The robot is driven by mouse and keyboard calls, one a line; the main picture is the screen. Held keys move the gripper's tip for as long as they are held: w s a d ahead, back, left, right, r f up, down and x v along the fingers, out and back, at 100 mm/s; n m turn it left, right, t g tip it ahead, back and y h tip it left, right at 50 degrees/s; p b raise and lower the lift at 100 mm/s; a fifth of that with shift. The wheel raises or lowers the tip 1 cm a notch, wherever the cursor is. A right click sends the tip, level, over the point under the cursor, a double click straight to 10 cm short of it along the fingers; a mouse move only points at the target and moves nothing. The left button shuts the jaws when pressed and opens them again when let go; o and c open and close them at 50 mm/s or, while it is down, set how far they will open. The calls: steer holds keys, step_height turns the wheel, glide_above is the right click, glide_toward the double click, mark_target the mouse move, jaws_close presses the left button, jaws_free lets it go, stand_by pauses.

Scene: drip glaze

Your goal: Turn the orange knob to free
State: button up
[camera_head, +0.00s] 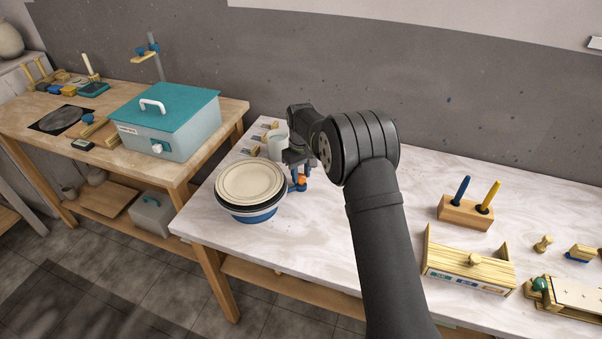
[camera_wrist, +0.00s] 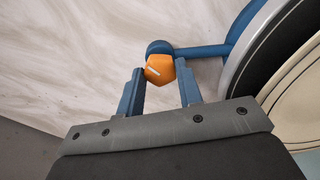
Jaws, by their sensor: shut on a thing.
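The orange knob (camera_wrist: 158,68) is a small faceted cap with a pale line mark on its face. It sits at the end of a blue arm (camera_wrist: 203,51) that runs to the side of a round wheel or bowl unit. My gripper (camera_wrist: 160,82) has its two blue fingers on either side of the knob and is shut on it. In the head view the knob (camera_head: 302,179) shows as a small orange spot below my gripper (camera_head: 299,172), to the right of the cream disc (camera_head: 250,180) on the blue-based bowl (camera_head: 252,215). My gripper partly hides the knob there.
A pale cup (camera_head: 277,144) stands close behind my gripper. A wooden holder (camera_head: 465,212) with a blue and a yellow stick and a wooden box (camera_head: 468,262) are at right. A teal-lidded box (camera_head: 166,120) is on the left table. The white tabletop's middle is mostly clear.

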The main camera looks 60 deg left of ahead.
mark_target(301, 176)
stand_by(0.4)
steer(key=o, duration=1)
steer(key=shift+r, duration=0.1)
step_height(301, 176, up, 17)
steer(key=shift+r, duration=0.15)
step_height(301, 176, down, 18)
steer(key=shift+r, duration=0.25)
stand_by(0.4)
